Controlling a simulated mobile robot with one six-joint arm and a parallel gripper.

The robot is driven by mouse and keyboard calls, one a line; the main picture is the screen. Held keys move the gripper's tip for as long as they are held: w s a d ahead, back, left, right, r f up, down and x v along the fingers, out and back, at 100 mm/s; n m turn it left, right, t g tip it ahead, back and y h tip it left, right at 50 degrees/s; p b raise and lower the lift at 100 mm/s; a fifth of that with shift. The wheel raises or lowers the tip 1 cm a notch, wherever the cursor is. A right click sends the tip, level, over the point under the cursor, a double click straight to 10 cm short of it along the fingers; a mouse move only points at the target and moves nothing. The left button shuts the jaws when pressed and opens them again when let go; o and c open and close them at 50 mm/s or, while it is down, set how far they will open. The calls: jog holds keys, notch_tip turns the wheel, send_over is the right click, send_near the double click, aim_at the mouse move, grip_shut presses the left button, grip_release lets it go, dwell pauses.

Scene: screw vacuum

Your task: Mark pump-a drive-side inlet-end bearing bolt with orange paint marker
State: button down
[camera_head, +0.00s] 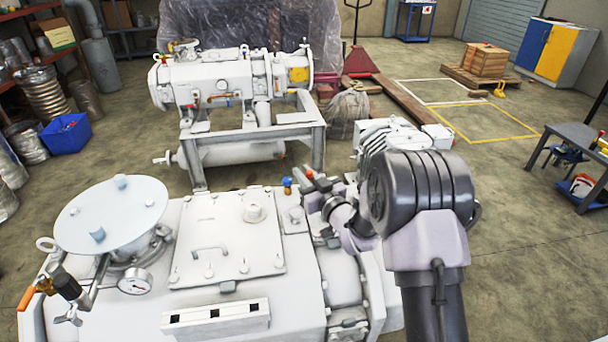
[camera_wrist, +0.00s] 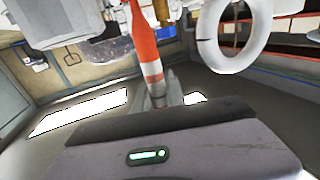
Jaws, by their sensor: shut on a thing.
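My gripper (camera_wrist: 160,95) is shut on an orange paint marker (camera_wrist: 144,45), which stands up from the fingers with a white band near the grip. In the head view my gripper (camera_head: 312,200) is beside the square-lidded top of the near white pump (camera_head: 215,230), at its right end. A small orange part, probably the marker (camera_head: 308,174), shows there. In the wrist view a white ring (camera_wrist: 200,40) is close to the right of the marker, and white machine parts are at upper left. I cannot pick out the bearing bolt or tell which pump is pump-a.
A blue valve knob (camera_head: 287,185) stands close by my gripper. A pale round flange (camera_head: 110,210) and a gauge (camera_head: 135,281) are on the near pump's left. A second white pump (camera_head: 225,85) sits on a frame behind.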

notch_tip(320, 180, up, 6)
jog(key=shift+f+p, duration=0.1)
jog(key=shift+p, duration=0.55)
